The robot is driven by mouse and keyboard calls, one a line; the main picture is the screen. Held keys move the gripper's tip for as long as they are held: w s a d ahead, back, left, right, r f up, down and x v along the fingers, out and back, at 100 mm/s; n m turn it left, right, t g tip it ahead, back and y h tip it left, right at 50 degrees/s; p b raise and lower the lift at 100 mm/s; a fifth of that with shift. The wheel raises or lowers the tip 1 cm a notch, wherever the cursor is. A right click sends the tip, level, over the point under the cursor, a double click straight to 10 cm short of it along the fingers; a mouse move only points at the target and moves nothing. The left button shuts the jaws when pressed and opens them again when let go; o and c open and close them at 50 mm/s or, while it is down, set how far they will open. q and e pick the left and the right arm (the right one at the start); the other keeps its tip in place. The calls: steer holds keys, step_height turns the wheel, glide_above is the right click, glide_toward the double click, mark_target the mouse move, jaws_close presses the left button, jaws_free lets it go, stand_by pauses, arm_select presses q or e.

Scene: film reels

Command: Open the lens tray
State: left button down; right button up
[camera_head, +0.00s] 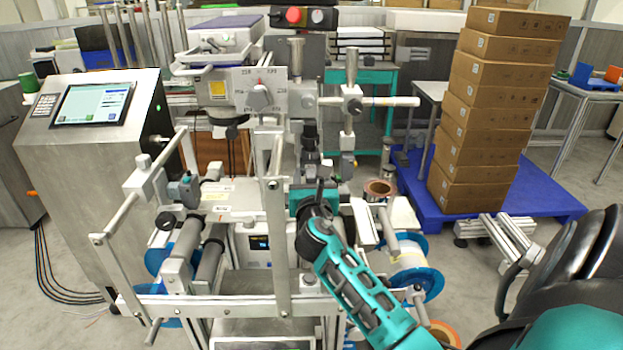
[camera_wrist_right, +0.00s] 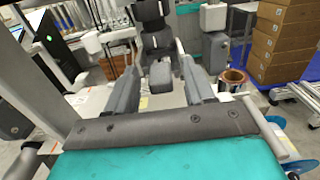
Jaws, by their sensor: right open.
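My right gripper (camera_head: 314,186) is at the middle of the film machine (camera_head: 222,198), with its teal arm coming in from the lower right. In the right wrist view the gripper (camera_wrist_right: 158,74) is open, its two grey fingers spread apart. A dark grey part with a projecting block (camera_wrist_right: 160,76) stands beyond and between the fingers; I see no clear grip on it. I cannot tell for sure whether this is the lens tray. In the head view the hand and arm partly hide this area. My left gripper is out of view.
A metal console with a screen (camera_head: 92,104) stands at the left. Upright bars (camera_head: 277,230) and rods frame the machine's front. Blue reels (camera_head: 416,266) sit low at the right. Stacked cardboard boxes (camera_head: 484,128) stand on a blue pallet (camera_head: 543,200).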

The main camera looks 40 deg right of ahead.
jaws_close()
stand_by(0.4)
